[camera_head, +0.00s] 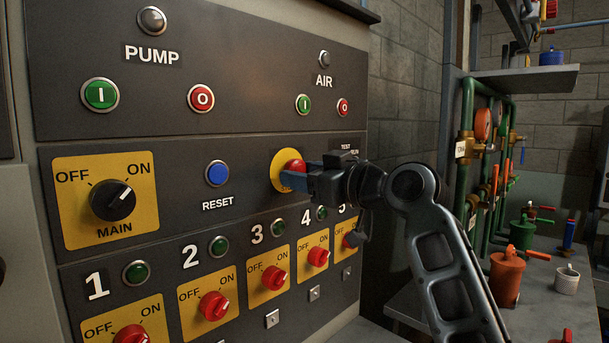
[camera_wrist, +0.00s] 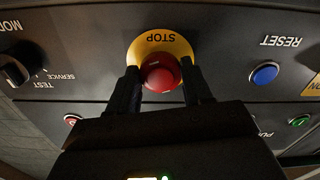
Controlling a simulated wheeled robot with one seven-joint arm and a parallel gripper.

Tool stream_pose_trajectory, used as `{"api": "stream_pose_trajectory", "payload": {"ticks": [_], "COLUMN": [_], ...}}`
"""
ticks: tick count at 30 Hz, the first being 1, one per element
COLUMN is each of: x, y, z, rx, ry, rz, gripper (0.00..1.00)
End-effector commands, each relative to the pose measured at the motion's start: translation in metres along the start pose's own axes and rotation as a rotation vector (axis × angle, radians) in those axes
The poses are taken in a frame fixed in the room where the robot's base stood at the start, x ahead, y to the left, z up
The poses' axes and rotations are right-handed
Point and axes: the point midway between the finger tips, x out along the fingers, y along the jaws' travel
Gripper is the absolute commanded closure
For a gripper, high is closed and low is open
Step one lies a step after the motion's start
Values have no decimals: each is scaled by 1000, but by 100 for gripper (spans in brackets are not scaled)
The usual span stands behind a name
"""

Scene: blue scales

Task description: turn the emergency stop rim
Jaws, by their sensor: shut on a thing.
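The emergency stop is a red round button (camera_wrist: 161,74) on a yellow disc marked STOP (camera_wrist: 160,41). In the head view the yellow disc (camera_head: 281,172) sits right of the blue RESET button, and the red button (camera_head: 296,166) is partly hidden by my gripper (camera_head: 292,180). In the wrist view my gripper (camera_wrist: 161,84) has one dark finger on each side of the red button, shut on its rim. The wrist picture is upside down. The exact finger contact is too dark to see clearly.
The blue RESET button (camera_head: 217,173) is left of the stop. A row of red rotary switches (camera_head: 274,278) runs below it. The MAIN knob (camera_head: 112,200) is at the left. A bench with an orange can (camera_head: 507,277) and pipes stands at the right.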

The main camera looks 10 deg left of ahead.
Motion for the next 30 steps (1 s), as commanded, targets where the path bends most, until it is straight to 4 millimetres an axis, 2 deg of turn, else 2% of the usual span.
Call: {"api": "stream_pose_trajectory", "payload": {"ticks": [8, 30], "x": [0, 0], "y": [0, -1], "z": [-1, -2], "rx": [90, 590], "ry": [-1, 0], "rz": [-1, -1], "gripper": [81, 81]}}
